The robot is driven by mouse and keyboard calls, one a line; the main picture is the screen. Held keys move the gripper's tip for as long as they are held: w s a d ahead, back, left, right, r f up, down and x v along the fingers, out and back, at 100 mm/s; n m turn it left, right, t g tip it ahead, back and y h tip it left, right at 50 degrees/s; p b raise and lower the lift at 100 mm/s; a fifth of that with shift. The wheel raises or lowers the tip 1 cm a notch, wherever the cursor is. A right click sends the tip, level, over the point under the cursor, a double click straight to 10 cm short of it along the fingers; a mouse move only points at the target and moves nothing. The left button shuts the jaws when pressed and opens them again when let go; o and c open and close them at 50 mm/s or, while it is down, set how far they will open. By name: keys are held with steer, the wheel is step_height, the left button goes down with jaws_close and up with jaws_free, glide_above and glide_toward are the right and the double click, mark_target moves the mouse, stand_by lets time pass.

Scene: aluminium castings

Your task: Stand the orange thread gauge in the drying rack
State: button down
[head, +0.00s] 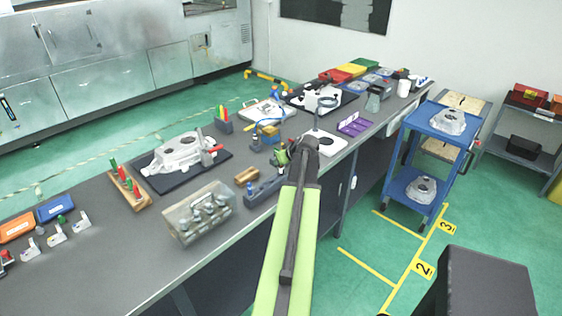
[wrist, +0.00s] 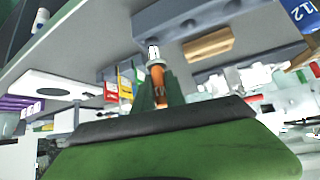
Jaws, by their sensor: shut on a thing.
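My gripper (wrist: 157,92) is shut on the orange thread gauge (wrist: 158,78), which shows in the wrist view with its pale metal end pointing up in the picture. In the head view my gripper (head: 305,145) is over the near edge of the long bench, and the gauge is not clearly visible there. I cannot tell for sure which holder is the drying rack. A purple slotted rack (head: 354,124) stands right of my gripper, and a blue-grey block (head: 265,188) with recesses lies left of it. The block also shows at the top of the wrist view (wrist: 180,20).
A wooden stand (head: 128,190) with red and green handled pieces, a clear bin (head: 198,212) and a casting (head: 183,152) on a dark mat occupy the bench's left part. A white plate (head: 325,143) lies by my gripper. A blue cart (head: 440,125) stands to the right.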

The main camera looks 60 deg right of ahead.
mark_target(282, 167)
steer(key=shift+f, duration=0.15)
steer(key=shift+f+b, duration=0.3)
steer(key=shift+b, duration=0.15)
steer(key=shift+f+b, duration=1.5)
steer(key=c, duration=1.3)
jaws_free()
steer(key=shift+r, duration=0.1)
steer(key=p+v, duration=1.2)
steer(key=v, duration=0.5)
steer(key=shift+s, duration=0.2)
